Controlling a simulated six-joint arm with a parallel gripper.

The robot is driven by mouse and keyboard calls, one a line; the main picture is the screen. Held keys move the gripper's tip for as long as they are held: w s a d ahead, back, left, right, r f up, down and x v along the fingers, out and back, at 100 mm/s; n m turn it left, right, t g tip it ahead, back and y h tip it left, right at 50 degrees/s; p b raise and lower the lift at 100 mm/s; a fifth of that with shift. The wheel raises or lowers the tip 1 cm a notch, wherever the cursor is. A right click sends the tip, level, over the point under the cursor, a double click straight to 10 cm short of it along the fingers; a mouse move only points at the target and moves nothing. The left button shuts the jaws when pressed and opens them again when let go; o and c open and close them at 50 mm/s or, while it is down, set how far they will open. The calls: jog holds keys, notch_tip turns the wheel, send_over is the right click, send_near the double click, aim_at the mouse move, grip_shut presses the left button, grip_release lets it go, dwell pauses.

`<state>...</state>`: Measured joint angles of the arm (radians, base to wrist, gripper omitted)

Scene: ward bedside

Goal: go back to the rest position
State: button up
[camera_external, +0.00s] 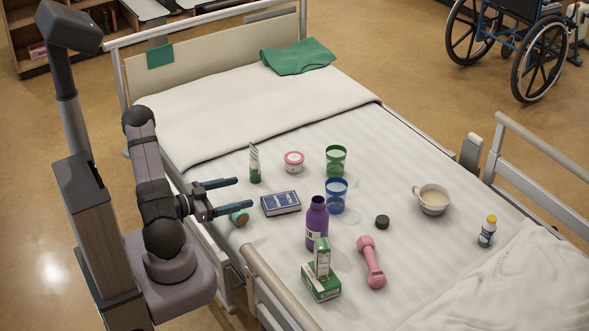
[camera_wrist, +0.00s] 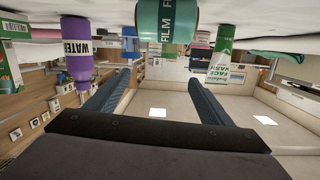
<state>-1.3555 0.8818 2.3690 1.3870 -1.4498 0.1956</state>
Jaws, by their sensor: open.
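My gripper (camera_external: 220,197) is open and empty at the left side of the bed, its two blue fingers pointing right over the bed's edge. In the wrist view, which is upside down, the two fingers (camera_wrist: 158,92) stand apart with nothing between them. My arm is folded close to its base. A teal roll (camera_external: 239,217) lies just beyond and below the fingers; it also shows in the wrist view (camera_wrist: 165,28), apart from the fingers. A blue book or box (camera_external: 281,203) lies to its right.
On the bed (camera_external: 350,120) are a purple bottle (camera_external: 317,222), green boxes (camera_external: 321,280), a pink dumbbell (camera_external: 370,262), green (camera_external: 336,160) and blue cups (camera_external: 337,195), a pink-lidded tub (camera_external: 294,161), a tube (camera_external: 254,163), a black puck (camera_external: 382,222), a bowl (camera_external: 433,199) and a small bottle (camera_external: 487,232). A bed rail (camera_external: 275,290) stands near my arm.

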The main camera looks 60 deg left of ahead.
jog(key=w+d+r+g+y+p, duration=0.2)
jog(key=r+g+p, duration=0.3)
jog(key=r+p, duration=0.3)
jog(key=w+d+r+g+y+p, duration=0.1)
jog(key=w+d+r+g+p, duration=0.3)
jog(key=r+p, duration=0.45)
jog(key=s+d+r+n+g+h+p, duration=0.1)
jog(key=s+d+r+g+h+p, duration=0.1)
jog(key=s+d+r+g+p, duration=0.5)
jog(key=s+d+r+p, duration=0.5)
jog(key=s+d+r, duration=0.2)
jog(key=d+r, duration=0.2)
jog(key=shift+s+d+n, duration=0.15)
jog(key=shift+d+n, duration=0.15)
jog(key=shift+d, duration=0.55)
